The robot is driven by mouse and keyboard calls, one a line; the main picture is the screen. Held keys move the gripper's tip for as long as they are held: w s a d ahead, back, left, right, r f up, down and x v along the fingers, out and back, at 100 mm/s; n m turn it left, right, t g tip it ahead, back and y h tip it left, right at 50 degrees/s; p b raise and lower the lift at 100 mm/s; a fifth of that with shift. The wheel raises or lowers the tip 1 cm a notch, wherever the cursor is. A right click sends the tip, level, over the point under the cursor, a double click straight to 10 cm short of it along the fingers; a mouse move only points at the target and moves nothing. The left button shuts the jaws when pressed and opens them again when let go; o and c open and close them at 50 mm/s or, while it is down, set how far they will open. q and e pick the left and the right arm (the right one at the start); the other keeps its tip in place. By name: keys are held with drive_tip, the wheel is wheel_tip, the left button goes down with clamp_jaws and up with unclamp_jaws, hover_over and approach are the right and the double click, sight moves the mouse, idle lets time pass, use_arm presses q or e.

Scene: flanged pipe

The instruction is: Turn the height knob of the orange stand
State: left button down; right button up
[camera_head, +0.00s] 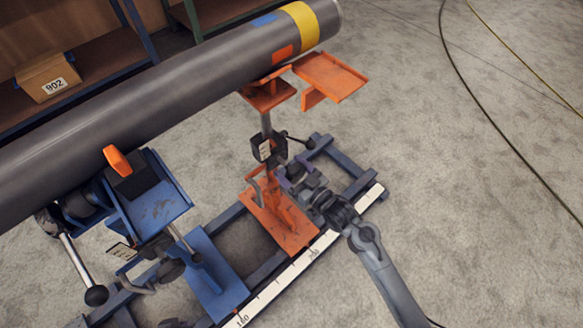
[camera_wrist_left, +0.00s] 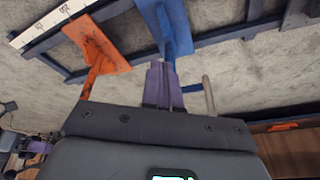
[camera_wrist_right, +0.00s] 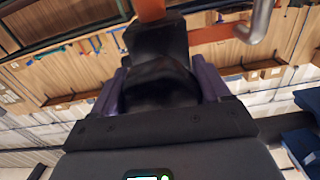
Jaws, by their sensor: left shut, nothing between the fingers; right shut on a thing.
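The orange stand (camera_head: 283,222) stands on the blue rail frame, with its orange cradle under the right end of the grey pipe (camera_head: 190,82). My right gripper (camera_head: 293,173) is at the stand's post, reaching in from the lower right. In the right wrist view its purple fingers (camera_wrist_right: 160,85) are closed around the sides of a black knob (camera_wrist_right: 158,55), which hides part of the orange post. My left gripper (camera_wrist_left: 162,85) is shut and empty in the left wrist view, above the floor near the orange base (camera_wrist_left: 97,43) and blue base. It does not show clearly in the head view.
The blue stand (camera_head: 212,275) carries the pipe at the left, with black-knobbed levers. A white ruler (camera_head: 290,273) runs along the frame's near side. An orange plate (camera_head: 330,76) juts out right of the cradle. Shelves with a box (camera_head: 48,78) stand behind. Floor at the right is clear except cables.

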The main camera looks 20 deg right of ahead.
drive_tip(key=m+p, duration=0.1)
drive_tip(key=p, duration=0.1)
drive_tip(key=m+p, duration=0.2)
drive_tip(key=p, duration=0.1)
drive_tip(key=m+p, duration=0.2)
drive_tip(key=shift+r, duration=0.3)
drive_tip(key=shift+f+m+p, duration=0.1)
drive_tip(key=shift+m+p, duration=0.9)
drive_tip(key=shift+p, duration=0.15)
drive_tip(key=shift+a+f+m+p, duration=0.1)
drive_tip(key=shift+f+m+p, duration=0.05)
drive_tip(key=shift+m+p, duration=0.4)
drive_tip(key=o, duration=1)
drive_tip(key=shift+s, duration=0.1)
